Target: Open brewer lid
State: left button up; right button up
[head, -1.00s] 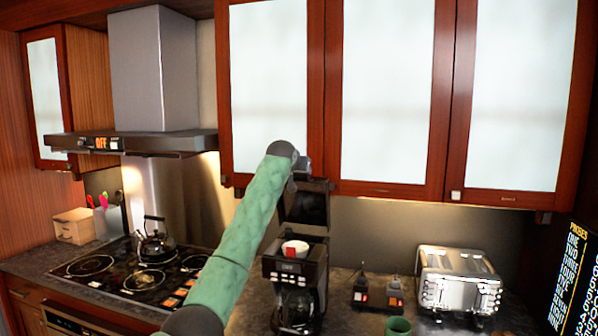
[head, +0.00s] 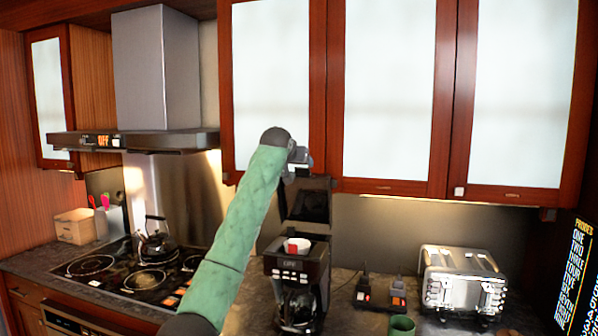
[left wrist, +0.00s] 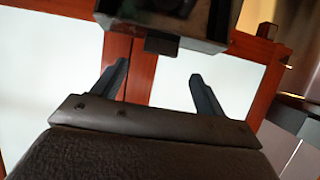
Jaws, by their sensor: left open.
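The black coffee brewer (head: 297,270) stands on the counter in the head view. Its lid (head: 308,205) is raised and stands about upright, and a white filter cup with a red mark (head: 297,245) shows in the open top. A glass carafe (head: 297,304) sits below. My left gripper (head: 300,163) is at the top of the raised lid, under the wall cabinets. In the left wrist view my left gripper (left wrist: 158,88) has its two fingers spread, with nothing between them. A dark box-like part, perhaps the lid (left wrist: 165,22), shows just beyond the fingers. My right gripper is not in view.
Wall cabinets (head: 391,95) hang close above the brewer. A stove (head: 130,272) with a kettle (head: 155,243) lies to the left.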

pick_arm(q)
jog(key=shift+b+v, duration=0.35)
jog(key=shift+v, duration=0.8)
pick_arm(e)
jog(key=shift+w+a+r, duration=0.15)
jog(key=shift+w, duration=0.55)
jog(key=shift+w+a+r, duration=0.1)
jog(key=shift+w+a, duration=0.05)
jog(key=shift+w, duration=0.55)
pick_arm(q)
jog(key=shift+f, duration=0.1)
